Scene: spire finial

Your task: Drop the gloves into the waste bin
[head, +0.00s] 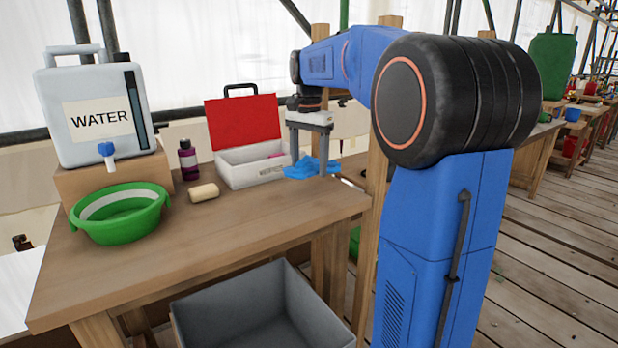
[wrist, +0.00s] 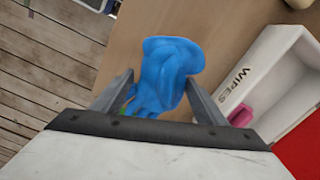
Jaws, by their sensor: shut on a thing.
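The blue gloves (head: 312,168) are a crumpled bundle at the table's right back part, next to the white box. In the wrist view the gloves (wrist: 165,72) sit between the two fingers. My gripper (head: 308,158) points down and is shut on the gloves; its fingers also show in the wrist view (wrist: 160,82). I cannot tell whether the gloves still touch the tabletop. A large grey open-topped bin (head: 185,325), apparently the waste bin, stands low in front of the table. Its visible inside looks empty.
The wooden table (head: 260,215) holds a white wipes box (head: 250,172) with a raised red lid, a purple bottle (head: 188,160), a soap bar (head: 204,193), a green basin (head: 118,230) and a water container (head: 98,110). A wooden post (head: 378,170) stands close to my arm.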

